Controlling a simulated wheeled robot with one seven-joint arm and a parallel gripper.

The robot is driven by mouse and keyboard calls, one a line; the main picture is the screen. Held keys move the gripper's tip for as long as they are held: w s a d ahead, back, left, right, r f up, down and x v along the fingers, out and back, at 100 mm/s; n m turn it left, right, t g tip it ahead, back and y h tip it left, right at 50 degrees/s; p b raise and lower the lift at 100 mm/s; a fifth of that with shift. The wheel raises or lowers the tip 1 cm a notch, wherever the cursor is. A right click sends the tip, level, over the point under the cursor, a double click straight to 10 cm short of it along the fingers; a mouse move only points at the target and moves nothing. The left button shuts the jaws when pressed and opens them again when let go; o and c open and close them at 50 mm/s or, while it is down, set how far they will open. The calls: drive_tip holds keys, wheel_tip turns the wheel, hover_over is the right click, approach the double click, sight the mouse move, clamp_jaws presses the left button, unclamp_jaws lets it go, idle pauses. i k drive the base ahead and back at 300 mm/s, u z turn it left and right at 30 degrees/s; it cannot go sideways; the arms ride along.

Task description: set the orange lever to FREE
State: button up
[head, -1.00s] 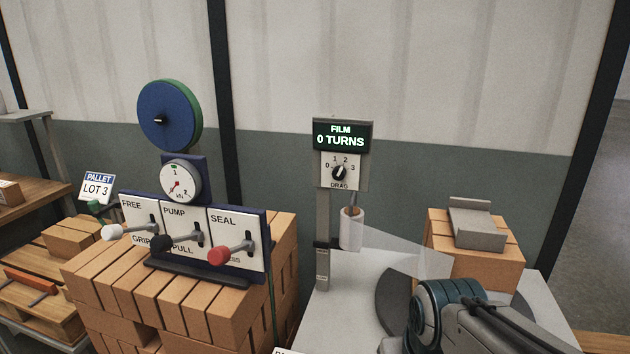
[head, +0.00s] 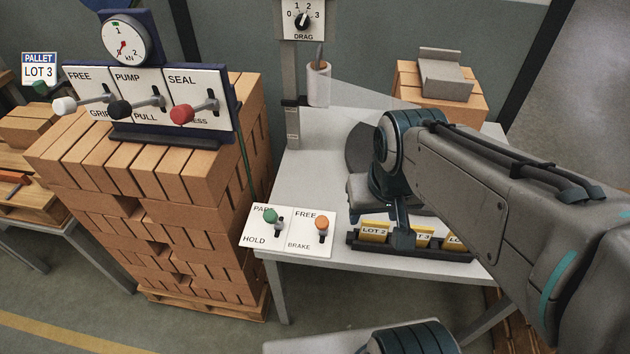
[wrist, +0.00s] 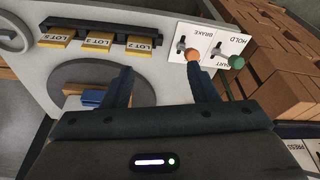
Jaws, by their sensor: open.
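The orange lever (head: 322,222) is on a white plate (head: 311,247) marked FREE above and BRAKE below, at the table's front left corner. Its knob stands out from the slot, so I cannot tell for sure which mark it is set to. My gripper (head: 403,233) is right of the lever in the head view, partly hidden by my own arm. In the wrist view my gripper (wrist: 162,86) is open with nothing between its fingers. The orange knob (wrist: 194,55) shows just beyond the right fingertip there; contact cannot be told. The FREE mark is hidden in that view.
A green lever (head: 270,215) on the adjoining HOLD plate is just left of the orange one. A dark rack (head: 352,244) of yellow lot cards lies right of the plates. Stacked bricks (head: 190,222) and a three-lever panel (head: 150,100) stand to the left.

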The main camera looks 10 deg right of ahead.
sight(322, 222)
drive_tip(key=z, duration=0.4)
drive_tip(key=k, duration=0.95)
drive_tip(key=u, duration=0.45)
